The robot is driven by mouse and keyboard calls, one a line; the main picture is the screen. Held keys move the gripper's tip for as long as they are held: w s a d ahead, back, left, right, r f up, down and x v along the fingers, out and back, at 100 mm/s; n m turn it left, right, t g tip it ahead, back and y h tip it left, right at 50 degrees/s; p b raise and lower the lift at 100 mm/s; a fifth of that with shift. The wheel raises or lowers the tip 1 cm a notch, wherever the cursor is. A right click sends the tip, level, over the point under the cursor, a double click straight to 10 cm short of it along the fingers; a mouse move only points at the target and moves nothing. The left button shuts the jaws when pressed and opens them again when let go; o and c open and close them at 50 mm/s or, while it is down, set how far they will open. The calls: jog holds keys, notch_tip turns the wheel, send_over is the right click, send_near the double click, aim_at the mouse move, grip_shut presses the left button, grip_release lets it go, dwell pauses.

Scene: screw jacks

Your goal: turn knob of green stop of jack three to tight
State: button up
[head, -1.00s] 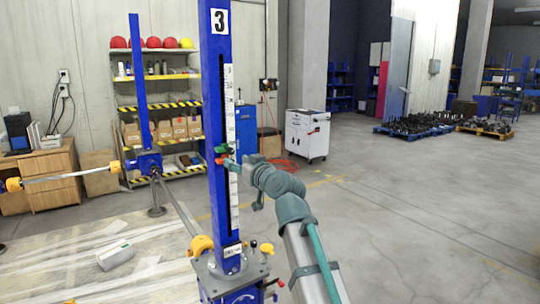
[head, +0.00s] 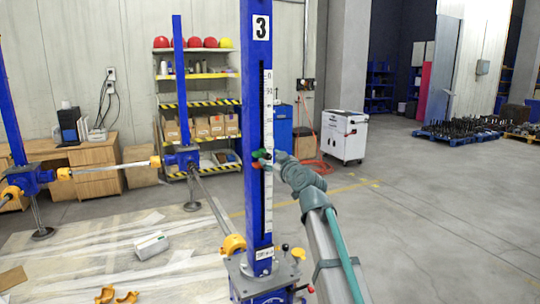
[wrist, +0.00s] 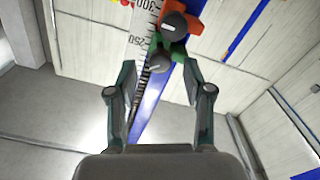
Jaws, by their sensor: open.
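Jack three is the blue column (head: 256,110) with a "3" plate at its top and a white scale on its face. Its small green stop (head: 262,154) sits just above a red-orange stop (head: 258,165) on the scale side. In the wrist view the green stop (wrist: 176,48) carries a dark round knob (wrist: 162,62). The orange stop (wrist: 198,22) has its own dark knob (wrist: 174,25) farther up the picture. My gripper (wrist: 158,68) is open, its two fingers on either side of the green stop's knob, with visible gaps. In the head view its fingers are hard to make out.
Other blue jacks (head: 181,85) stand to the left, linked by shafts. Yellow couplings (head: 128,297) and a white box (head: 151,245) lie on the floor sheeting. A white cabinet (head: 344,135) stands behind.

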jog(key=shift+x, duration=0.85)
grip_shut()
jog(key=m+b, duration=0.1)
jog(key=m, duration=0.2)
jog(key=m+b, duration=0.1)
jog(key=m, duration=0.3)
jog(key=shift+m, duration=0.3)
dwell(0.3)
